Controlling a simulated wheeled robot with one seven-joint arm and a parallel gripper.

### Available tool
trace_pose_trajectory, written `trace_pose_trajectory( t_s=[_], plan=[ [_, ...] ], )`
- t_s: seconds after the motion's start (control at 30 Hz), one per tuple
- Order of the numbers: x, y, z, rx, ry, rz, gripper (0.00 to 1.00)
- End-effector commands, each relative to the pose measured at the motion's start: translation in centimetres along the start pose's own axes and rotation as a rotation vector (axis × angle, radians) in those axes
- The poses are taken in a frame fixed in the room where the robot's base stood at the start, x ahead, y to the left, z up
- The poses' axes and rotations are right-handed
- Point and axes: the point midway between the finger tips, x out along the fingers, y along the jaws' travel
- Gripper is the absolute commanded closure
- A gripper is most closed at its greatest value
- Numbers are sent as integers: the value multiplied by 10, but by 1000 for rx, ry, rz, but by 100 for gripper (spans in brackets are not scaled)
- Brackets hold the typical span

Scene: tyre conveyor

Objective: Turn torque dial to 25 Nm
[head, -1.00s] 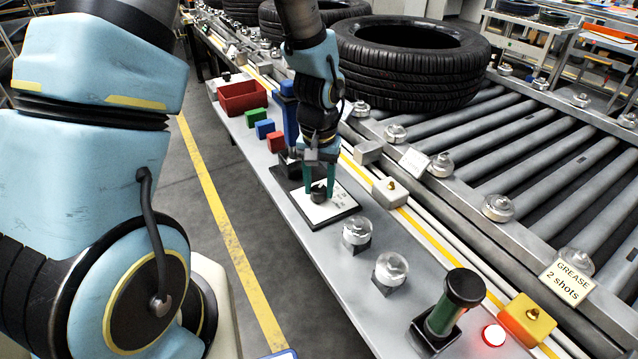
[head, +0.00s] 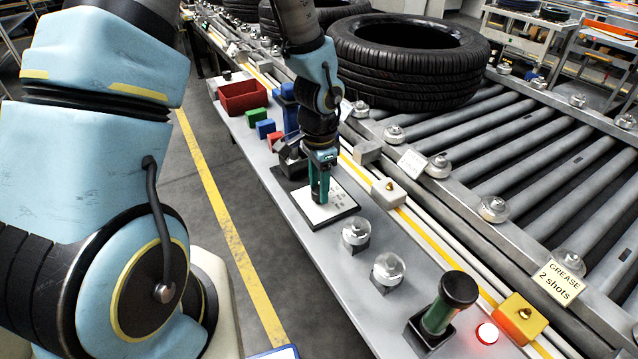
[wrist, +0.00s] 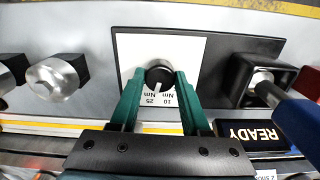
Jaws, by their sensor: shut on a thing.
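The torque dial (wrist: 159,76) is a black round knob on a white plate (wrist: 185,52) with a dark border. Printed labels "25 Nm" and "10 Nm" (wrist: 158,99) show upside down just below it in the wrist view. A pale mark on the knob points down toward these labels; I cannot tell exactly which one it meets. My gripper (wrist: 160,82) has its two green fingers shut on the dial, one on each side. In the head view my gripper (head: 320,197) stands over the white plate (head: 335,208) and hides the dial.
A red bin (head: 243,97) and coloured blocks (head: 265,128) lie beyond. The roller conveyor with a tyre (head: 408,60) runs at right. A READY sign (wrist: 252,135) is beside the plate.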

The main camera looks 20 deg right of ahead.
Motion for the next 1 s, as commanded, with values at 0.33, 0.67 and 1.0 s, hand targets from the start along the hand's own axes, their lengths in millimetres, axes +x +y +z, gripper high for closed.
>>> trace_pose_trajectory(
  t_s=[0.33,0.67,1.0],
  plan=[
    [-1,-1,-1,95,3,-2,100],
    [-1,-1,-1,104,3,-2,100],
    [0,0,-1,103,2,-1,29]
  ],
)
